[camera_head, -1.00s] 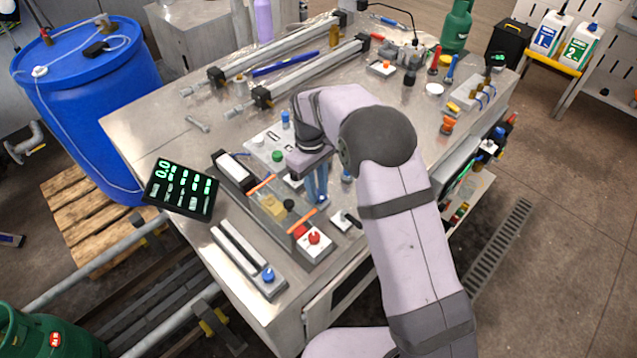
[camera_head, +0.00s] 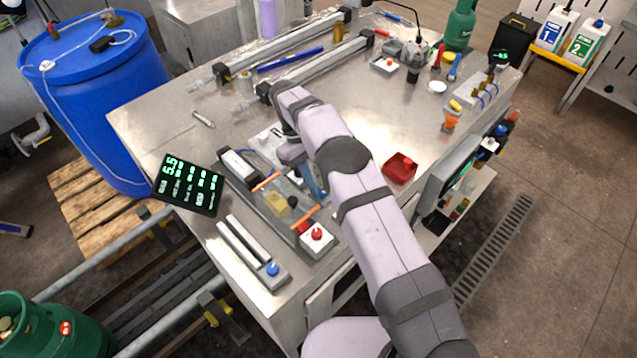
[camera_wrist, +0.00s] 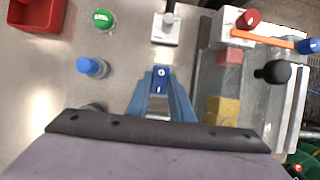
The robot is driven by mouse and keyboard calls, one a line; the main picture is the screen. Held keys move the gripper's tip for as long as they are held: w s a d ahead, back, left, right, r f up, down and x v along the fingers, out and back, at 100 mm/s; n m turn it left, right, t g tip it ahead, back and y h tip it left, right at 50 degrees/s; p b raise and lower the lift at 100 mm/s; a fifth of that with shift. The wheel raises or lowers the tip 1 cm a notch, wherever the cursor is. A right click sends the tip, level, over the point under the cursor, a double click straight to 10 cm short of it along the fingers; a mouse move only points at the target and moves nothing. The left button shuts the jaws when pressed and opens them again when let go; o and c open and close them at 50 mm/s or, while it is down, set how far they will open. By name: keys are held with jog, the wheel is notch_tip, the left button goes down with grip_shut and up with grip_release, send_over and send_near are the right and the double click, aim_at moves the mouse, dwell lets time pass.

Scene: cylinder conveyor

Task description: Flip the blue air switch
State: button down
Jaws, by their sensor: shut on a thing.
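The blue air switch (camera_wrist: 160,78), a small dark blue piece with white marks, sits between my fingertips in the wrist view. My gripper (camera_wrist: 160,88) has its two blue fingers converging on it from both sides, shut on it. In the head view my gripper (camera_head: 316,186) points down at the panel, and my arm hides the switch there.
A clear-covered channel (camera_wrist: 222,85) with a yellow block lies right of the fingers in the wrist view. A grey lever on a white base (camera_wrist: 166,28), a blue-capped post (camera_wrist: 92,66) and a green button (camera_wrist: 103,19) stand close by. A red tray (camera_head: 400,168) is on the table.

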jog(key=c, duration=1.6)
grip_release()
jog(key=shift+o, duration=0.2)
notch_tip(320, 180, up, 10)
jog(key=b, duration=0.3)
